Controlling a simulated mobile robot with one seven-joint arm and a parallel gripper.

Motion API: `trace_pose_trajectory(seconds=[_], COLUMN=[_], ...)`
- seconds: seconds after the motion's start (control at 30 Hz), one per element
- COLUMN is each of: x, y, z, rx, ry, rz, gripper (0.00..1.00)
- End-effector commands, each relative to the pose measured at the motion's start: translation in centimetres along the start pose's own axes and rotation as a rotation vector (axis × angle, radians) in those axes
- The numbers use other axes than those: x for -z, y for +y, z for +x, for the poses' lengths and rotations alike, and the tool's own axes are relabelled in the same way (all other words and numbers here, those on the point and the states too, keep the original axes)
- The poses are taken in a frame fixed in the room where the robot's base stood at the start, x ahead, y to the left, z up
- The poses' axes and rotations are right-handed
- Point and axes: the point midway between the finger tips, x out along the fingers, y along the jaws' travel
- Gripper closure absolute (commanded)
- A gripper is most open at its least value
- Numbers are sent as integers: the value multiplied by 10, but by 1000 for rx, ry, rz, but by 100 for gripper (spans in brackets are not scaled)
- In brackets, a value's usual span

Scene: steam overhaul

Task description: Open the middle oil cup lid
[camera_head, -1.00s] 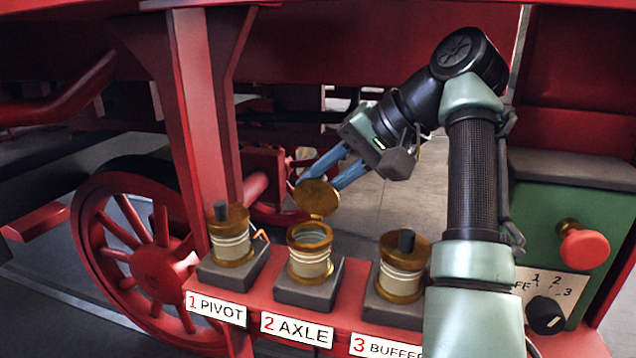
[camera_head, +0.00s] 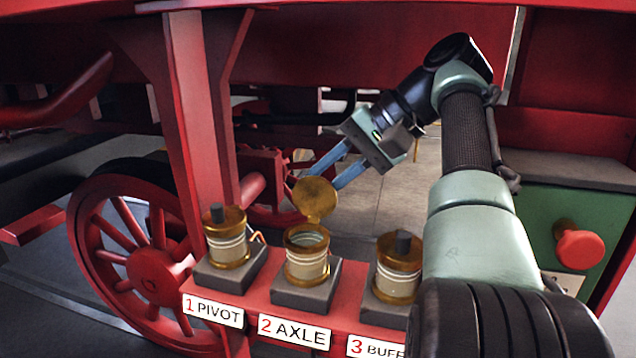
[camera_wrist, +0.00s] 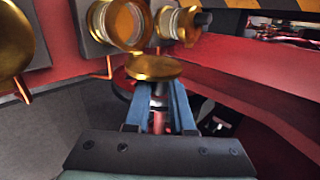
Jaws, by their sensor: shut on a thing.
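The middle oil cup (camera_head: 307,267), above the "2 AXLE" label (camera_head: 294,331), has a cream body with brass bands, and its mouth is uncovered. Its round brass lid (camera_head: 316,198) stands steeply raised on the hinge at the cup's far rim. My gripper (camera_head: 318,184) is behind the lid, its blue fingers on either side of it. In the wrist view the fingers (camera_wrist: 160,90) close on the knob under the brass lid (camera_wrist: 153,67). The middle cup (camera_wrist: 127,24) shows beyond it, open. The knob is hidden in the head view.
The pivot cup (camera_head: 227,241) on the left and the buffer cup (camera_head: 399,271) on the right are lidded, with dark knobs. A red wheel (camera_head: 152,274) and red post (camera_head: 186,110) stand left. A red button (camera_head: 580,250) is on the green panel at right.

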Motion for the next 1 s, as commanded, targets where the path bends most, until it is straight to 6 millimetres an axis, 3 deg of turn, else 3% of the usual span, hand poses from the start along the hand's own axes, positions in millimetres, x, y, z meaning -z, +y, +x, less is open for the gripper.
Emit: trace_pose_trajectory(seconds=[0.6,0.63,0.77,1.0], x=[1,1,1,1], y=[0,0,0,0], z=[0,0,0,0], rx=[1,1,1,1], ry=[-6,-6,-6,-7], rz=[7,7,7,7], gripper=[100,75,51,48])
